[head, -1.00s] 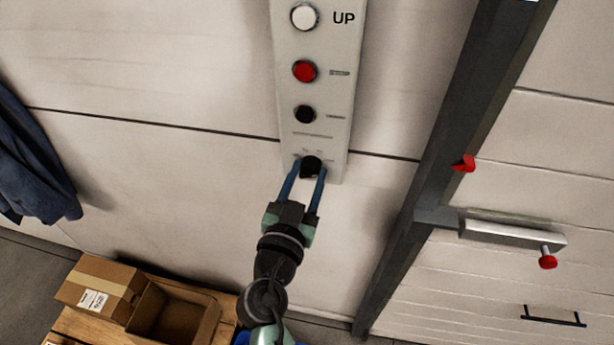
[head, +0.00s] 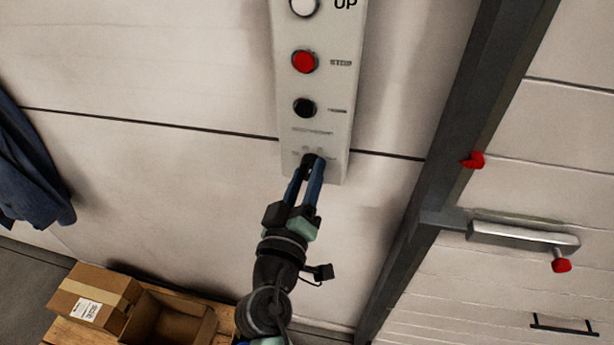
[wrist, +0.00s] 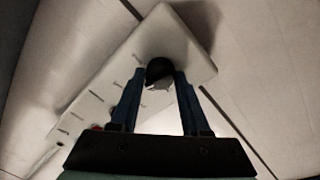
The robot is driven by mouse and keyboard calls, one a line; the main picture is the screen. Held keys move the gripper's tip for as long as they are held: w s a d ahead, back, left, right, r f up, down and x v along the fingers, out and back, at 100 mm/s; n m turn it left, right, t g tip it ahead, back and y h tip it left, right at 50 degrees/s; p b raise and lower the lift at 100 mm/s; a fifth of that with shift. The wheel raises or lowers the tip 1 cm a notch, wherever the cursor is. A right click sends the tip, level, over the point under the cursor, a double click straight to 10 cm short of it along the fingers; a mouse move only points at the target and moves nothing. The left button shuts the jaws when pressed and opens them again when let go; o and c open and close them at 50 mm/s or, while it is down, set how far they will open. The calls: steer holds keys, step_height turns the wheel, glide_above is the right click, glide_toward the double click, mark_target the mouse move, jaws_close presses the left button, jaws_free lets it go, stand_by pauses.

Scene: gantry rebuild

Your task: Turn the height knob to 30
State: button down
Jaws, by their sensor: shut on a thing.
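The black height knob (head: 311,160) is at the bottom of the grey control panel (head: 337,110) on the wall, in the head view. My gripper (head: 308,176) has its two blue fingers shut on the knob's sides. In the wrist view the dark knob (wrist: 159,70) sits between the fingertips of my gripper (wrist: 160,82). The scale marks around the knob are too small and blurred to read, so I cannot tell its setting.
Above the knob on the panel are a black button (head: 304,107), a red button (head: 305,62) and a white button (head: 304,6). A dark metal post (head: 440,150) stands to the right. Cardboard boxes (head: 98,296) are at lower left.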

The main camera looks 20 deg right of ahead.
steer(key=n, duration=0.5)
steer(key=shift+p, duration=0.35)
steer(key=n+p, duration=0.1)
steer(key=n, duration=0.2)
steer(key=shift+n+y, duration=0.3)
steer(key=shift+n, duration=0.1)
steer(key=n+p, duration=0.2)
steer(key=n, duration=0.2)
steer(key=shift+n+t+y, duration=0.3)
steer(key=shift+t, duration=0.1)
steer(key=shift+n+p, duration=0.85)
steer(key=shift+n, duration=0.95)
steer(key=shift+s+d+f, duration=0.1)
steer(key=shift+f, duration=0.05)
steer(key=shift+c, duration=2)
jaws_free()
